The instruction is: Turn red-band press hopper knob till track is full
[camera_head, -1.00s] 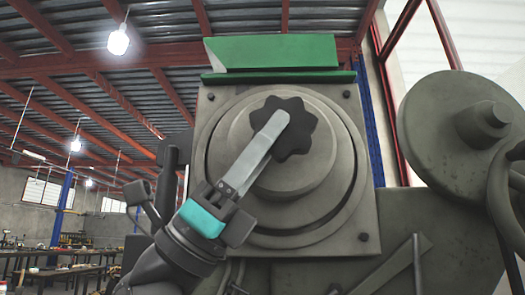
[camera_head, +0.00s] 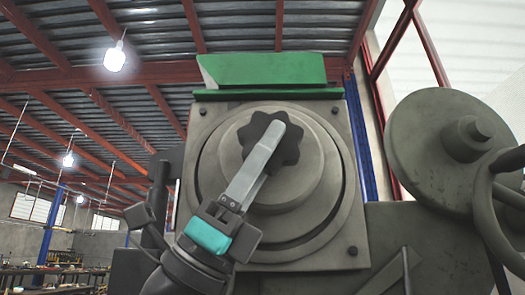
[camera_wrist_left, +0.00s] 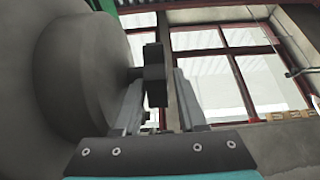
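A dark lobed knob (camera_head: 287,150) sits at the centre of the round grey disc (camera_head: 312,185) on the front of the press. My left gripper (camera_head: 272,140) reaches up from below left, with one pale finger lying across the front of the knob. In the left wrist view the knob (camera_wrist_left: 155,75) shows edge-on between the two spread fingers (camera_wrist_left: 160,100). A gap shows between the knob and the right finger; contact at the left finger is unclear. No red band and no track are in view. My right gripper is not in view.
A green hopper part (camera_head: 265,69) tops the square grey plate (camera_head: 344,235). A large grey wheel (camera_head: 425,135) stands to the right. Work tables (camera_head: 45,278) are far off at lower left. In the left wrist view, windows (camera_wrist_left: 235,65) lie beyond the fingers.

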